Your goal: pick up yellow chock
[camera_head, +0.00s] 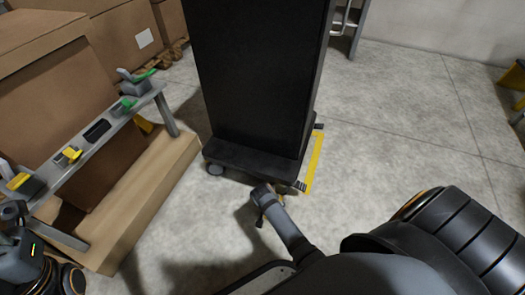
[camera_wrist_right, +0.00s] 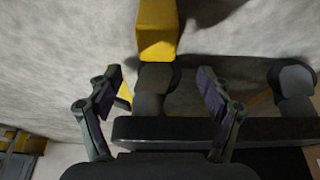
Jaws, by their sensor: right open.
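The yellow chock (camera_wrist_right: 157,34) shows as a yellow block at the top of the right wrist view. It lies on the floor by a dark caster wheel (camera_wrist_right: 153,80) of the black cabinet. My right gripper (camera_wrist_right: 159,76) is open and empty, its two fingers spread either side of that wheel in the picture. The chock is beyond the fingertips. In the head view my right gripper (camera_head: 262,193) is low at the cabinet's front edge and largely hides the chock. Part of my left arm with its gripper (camera_head: 12,212) shows at the left edge; its fingers are unclear.
The tall black cabinet (camera_head: 258,85) stands on casters just ahead. Yellow tape (camera_head: 314,163) marks the floor to its right. A grey rail (camera_head: 97,140) with green, black and yellow items stands left, before cardboard boxes (camera_head: 60,90). The floor at right (camera_head: 400,130) is clear.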

